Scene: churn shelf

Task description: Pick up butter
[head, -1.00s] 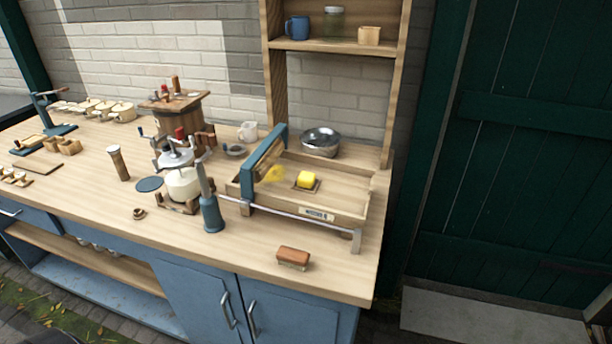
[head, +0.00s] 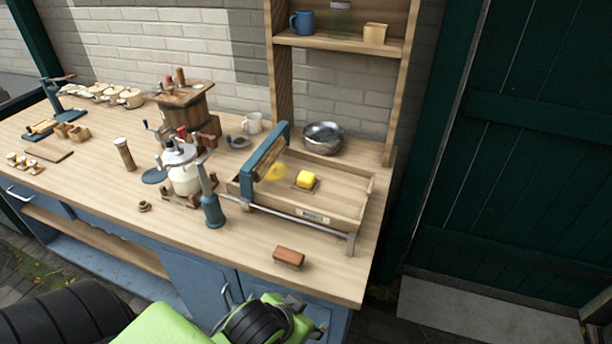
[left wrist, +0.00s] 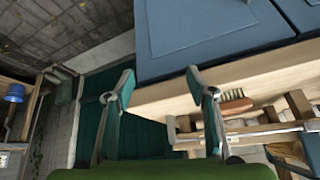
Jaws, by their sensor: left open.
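The butter (head: 306,180) is a small yellow block on a small dark square piece inside a shallow wooden tray (head: 330,217). A yellow patch (head: 275,173) shows just left of it, by the tray's blue-ended roller frame (head: 262,160). My left arm (head: 165,325) comes in at the bottom of the head view, in front of the cabinet and well short of the butter. In the left wrist view my left gripper (left wrist: 160,92) is open, with its two fingers apart and nothing between them. The butter cannot be made out there. My right gripper is not in view.
A brush (head: 289,257) lies near the counter's front edge. A blue plunger-like tool (head: 212,208) and a white jar (head: 184,178) stand left of the tray. A metal bowl (head: 323,138) sits behind it, below a shelf (head: 340,42). The front counter strip is mostly clear.

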